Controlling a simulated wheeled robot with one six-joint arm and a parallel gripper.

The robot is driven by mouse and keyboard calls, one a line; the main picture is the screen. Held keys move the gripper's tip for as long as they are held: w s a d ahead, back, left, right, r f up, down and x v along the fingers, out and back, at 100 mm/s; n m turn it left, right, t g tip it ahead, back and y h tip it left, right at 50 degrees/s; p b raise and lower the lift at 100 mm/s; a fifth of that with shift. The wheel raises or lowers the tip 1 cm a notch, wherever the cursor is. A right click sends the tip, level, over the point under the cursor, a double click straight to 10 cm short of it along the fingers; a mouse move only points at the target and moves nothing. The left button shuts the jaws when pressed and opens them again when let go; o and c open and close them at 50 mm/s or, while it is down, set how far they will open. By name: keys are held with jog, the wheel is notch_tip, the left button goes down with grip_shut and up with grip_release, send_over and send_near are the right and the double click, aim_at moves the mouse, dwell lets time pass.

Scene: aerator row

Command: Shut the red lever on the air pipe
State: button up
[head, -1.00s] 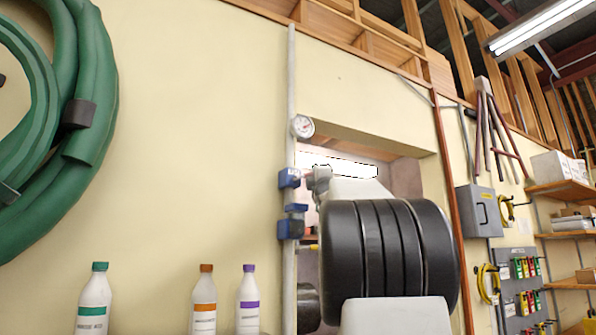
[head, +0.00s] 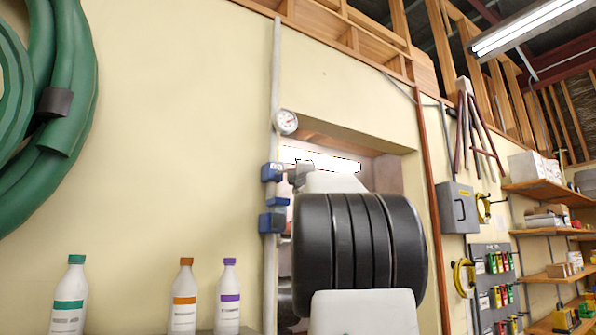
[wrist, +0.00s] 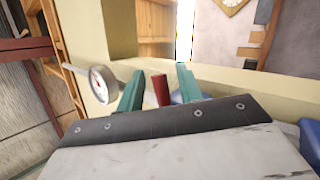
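The red lever (wrist: 161,90) shows in the wrist view between the two green fingers of my gripper (wrist: 160,88). A gap shows on each side of the lever, so my gripper is open around it. The grey air pipe (head: 269,260) runs up the wall in the head view. It carries a round gauge (head: 286,122), which also shows in the wrist view (wrist: 101,84), and blue fittings (head: 271,222). In the head view my arm covers much of the area right of the pipe, and I cannot make out the lever there.
Bottles with green (head: 70,297), orange (head: 184,298) and purple (head: 228,297) caps stand left of the pipe. A green hose (head: 62,130) hangs at far left. A grey box (head: 457,207) and shelves (head: 550,190) are at right. Bare wall lies between hose and pipe.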

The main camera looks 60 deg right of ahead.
jog(key=shift+s+f, duration=0.1)
jog(key=v, duration=0.7)
jog(key=shift+s+a+f, duration=0.15)
jog(key=shift+s+a, duration=0.05)
jog(key=shift+a, duration=0.05)
